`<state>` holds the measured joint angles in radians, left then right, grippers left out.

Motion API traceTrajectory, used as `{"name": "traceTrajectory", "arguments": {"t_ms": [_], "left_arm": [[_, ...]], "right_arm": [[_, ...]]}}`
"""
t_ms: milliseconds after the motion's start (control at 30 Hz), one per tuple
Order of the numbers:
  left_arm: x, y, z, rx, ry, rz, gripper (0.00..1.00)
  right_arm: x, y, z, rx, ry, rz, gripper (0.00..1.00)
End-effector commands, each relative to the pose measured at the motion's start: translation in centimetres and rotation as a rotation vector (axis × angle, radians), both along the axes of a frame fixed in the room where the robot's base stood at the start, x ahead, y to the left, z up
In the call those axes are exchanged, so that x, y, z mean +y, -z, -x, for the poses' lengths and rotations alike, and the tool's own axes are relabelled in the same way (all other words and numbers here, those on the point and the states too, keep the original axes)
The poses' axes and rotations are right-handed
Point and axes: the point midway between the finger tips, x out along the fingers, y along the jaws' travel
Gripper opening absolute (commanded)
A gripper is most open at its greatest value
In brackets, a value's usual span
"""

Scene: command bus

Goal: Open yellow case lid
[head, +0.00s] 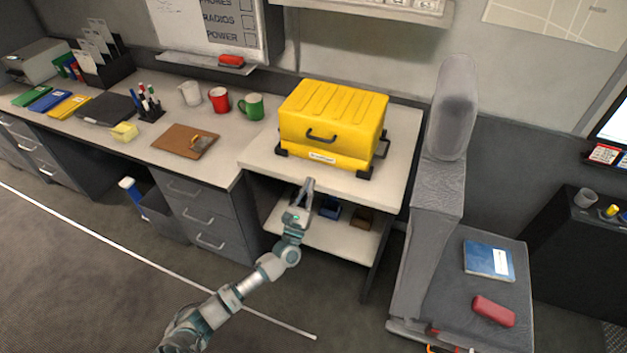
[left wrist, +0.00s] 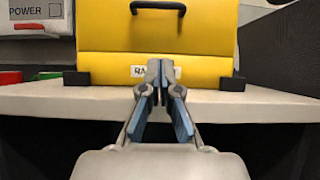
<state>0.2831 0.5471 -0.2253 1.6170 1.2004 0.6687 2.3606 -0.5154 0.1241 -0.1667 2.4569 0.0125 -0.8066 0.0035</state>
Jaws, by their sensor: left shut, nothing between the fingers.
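The yellow case (head: 333,118) stands upright on a light table, with its lid closed. It has a black handle (head: 321,136) on its front, a white label below that and black corner feet. My left gripper (head: 308,184) is in front of the table's front edge, below the handle and apart from the case. In the left wrist view the yellow case (left wrist: 105,45) fills the upper middle, with the handle (left wrist: 158,6) at the top edge. The left gripper (left wrist: 160,68) shows there with its fingertips together, empty, covering part of the label. My right gripper is not in view.
The table (head: 257,153) has a lower shelf (head: 335,240) with small dark and blue items. A grey seat (head: 505,282) with a blue book (head: 488,262) is to the right.

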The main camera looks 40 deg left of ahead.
Motion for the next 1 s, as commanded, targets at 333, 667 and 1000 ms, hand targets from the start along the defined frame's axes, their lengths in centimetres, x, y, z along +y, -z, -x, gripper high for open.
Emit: {"name": "traceTrajectory", "arguments": {"t_ms": [333, 667, 1000], "left_arm": [[1.9, -4.1, -6.1, -0.003, -0.002, 0.002, 0.00], [1.7, -7.7, -6.5, -0.002, -0.001, -0.001, 0.00], [2.0, -7.6, -6.6, 0.000, -0.001, 0.001, 0.00]], "right_arm": [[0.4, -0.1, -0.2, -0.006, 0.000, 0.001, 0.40], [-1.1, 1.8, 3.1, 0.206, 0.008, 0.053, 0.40], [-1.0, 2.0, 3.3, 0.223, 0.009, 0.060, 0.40]]}}
